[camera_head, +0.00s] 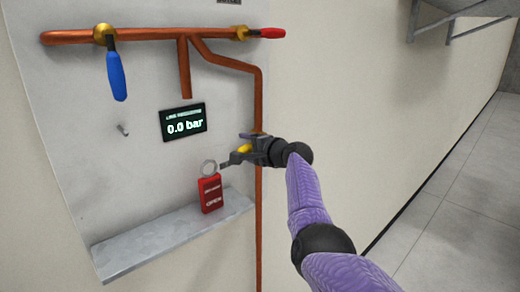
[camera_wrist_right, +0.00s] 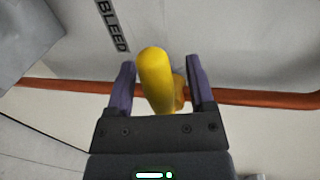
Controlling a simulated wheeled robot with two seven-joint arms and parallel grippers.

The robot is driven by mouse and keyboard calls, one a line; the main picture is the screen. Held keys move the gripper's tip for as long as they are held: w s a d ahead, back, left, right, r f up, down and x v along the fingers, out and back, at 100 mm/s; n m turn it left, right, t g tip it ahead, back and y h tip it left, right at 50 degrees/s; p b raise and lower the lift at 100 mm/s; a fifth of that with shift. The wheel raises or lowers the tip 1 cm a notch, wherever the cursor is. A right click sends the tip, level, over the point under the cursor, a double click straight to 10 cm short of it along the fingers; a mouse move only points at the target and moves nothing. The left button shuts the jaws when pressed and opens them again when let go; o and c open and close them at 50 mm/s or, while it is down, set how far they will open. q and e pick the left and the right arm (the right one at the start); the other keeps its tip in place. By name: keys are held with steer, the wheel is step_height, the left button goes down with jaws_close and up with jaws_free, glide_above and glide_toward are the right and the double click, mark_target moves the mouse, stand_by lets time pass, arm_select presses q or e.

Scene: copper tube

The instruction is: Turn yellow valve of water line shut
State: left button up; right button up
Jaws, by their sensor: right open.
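The yellow valve handle (camera_wrist_right: 157,78) shows in the wrist view in front of a copper pipe (camera_wrist_right: 250,98), with the printed label BLEED beside it. My right gripper (camera_wrist_right: 160,85) is open with one finger on each side of the handle, and gaps show between fingers and handle. In the head view my right gripper (camera_head: 237,150) reaches in from the right to the vertical pipe, and only a small piece of the yellow handle (camera_head: 244,148) shows between its fingers. The valve body is mostly hidden. My left gripper is not in view.
A blue-handled valve (camera_head: 116,75) and a red-handled valve (camera_head: 271,33) sit on the upper copper pipe (camera_head: 150,35). A display (camera_head: 183,121) reads 0.0 bar. A red padlock (camera_head: 210,193) marked OPEN stands on the grey shelf (camera_head: 150,245), close below my gripper. A small hook (camera_head: 123,130) is on the panel.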

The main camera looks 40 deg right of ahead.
steer(key=b+v, duration=0.1)
steer(key=v, duration=0.7)
steer(key=shift+s+r+b, duration=0.15)
steer(key=shift+s+b, duration=0.15)
steer(key=shift+s, duration=0.15)
